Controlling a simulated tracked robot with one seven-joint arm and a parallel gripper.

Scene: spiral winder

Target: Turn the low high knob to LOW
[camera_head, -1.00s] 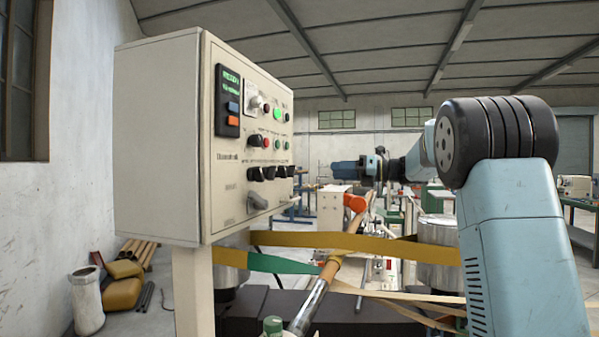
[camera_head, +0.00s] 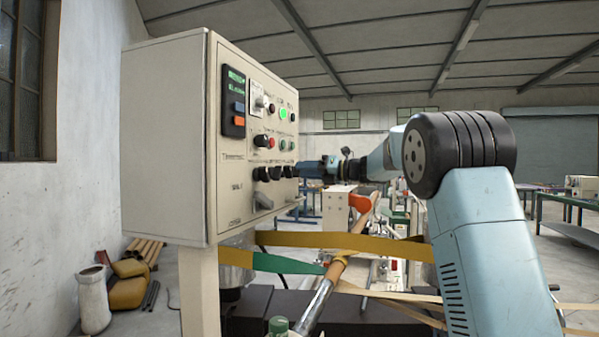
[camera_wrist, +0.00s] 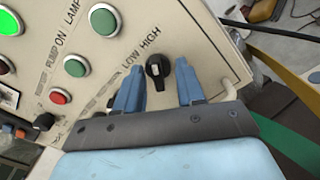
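The low high knob (camera_wrist: 158,72) is black with a pale mark, beside the printed words LOW and HIGH on the cream control panel in the wrist view. I cannot tell clearly which word its mark points to. My gripper (camera_wrist: 159,88) is open, with one blue finger on each side of the knob and a visible gap to each. In the head view my gripper (camera_head: 306,169) is at the right side of the panel face (camera_head: 233,200), near the row of black knobs. The low high knob cannot be told apart there.
A green lamp (camera_wrist: 103,20) and a red button (camera_wrist: 60,96) are on the panel near the gripper. Below the panel, a yellow strap (camera_head: 340,241) and an orange-headed bar (camera_head: 360,203) cross the machine.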

